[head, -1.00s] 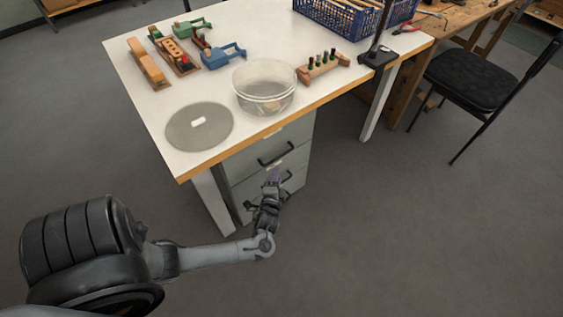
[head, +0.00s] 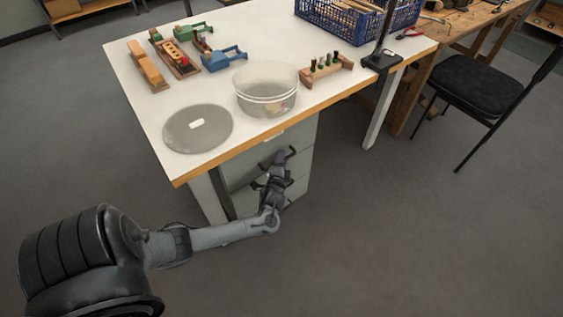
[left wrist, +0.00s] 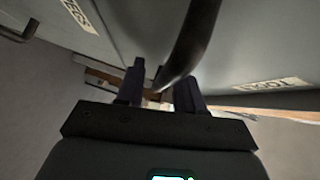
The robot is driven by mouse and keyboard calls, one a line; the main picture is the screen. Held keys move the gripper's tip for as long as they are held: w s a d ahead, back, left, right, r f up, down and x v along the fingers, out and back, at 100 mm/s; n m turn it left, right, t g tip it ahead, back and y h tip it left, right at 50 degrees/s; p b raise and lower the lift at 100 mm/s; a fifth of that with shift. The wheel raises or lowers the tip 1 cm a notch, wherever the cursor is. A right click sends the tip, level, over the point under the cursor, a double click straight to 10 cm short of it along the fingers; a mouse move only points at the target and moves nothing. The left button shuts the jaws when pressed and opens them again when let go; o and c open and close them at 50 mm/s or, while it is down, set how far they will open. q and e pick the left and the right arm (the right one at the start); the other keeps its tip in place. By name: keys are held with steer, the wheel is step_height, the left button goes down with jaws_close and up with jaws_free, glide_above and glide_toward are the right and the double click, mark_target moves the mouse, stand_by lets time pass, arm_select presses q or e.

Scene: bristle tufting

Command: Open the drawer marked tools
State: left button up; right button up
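The drawer marked tools is the top drawer (head: 298,142) of the grey unit under the white table; it looks shut. Its label (left wrist: 262,86) shows upside down at the right of the left wrist view. Its dark curved handle (left wrist: 193,42) runs down between the fingers of my left gripper (left wrist: 162,78). The fingers stand apart, one on each side of the handle, with visible gaps. In the head view my left gripper (head: 279,158) is at this handle and hides part of it. My right gripper is not in view.
A lower drawer's label (left wrist: 79,15) and handle (left wrist: 18,30) show at the upper left of the wrist view. On the table (head: 205,172) above are a grey disc (head: 215,138) and a clear bowl (head: 266,100). Floor right of the unit is free.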

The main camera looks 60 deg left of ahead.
arm_select(q)
jaws_close()
stand_by(0.4)
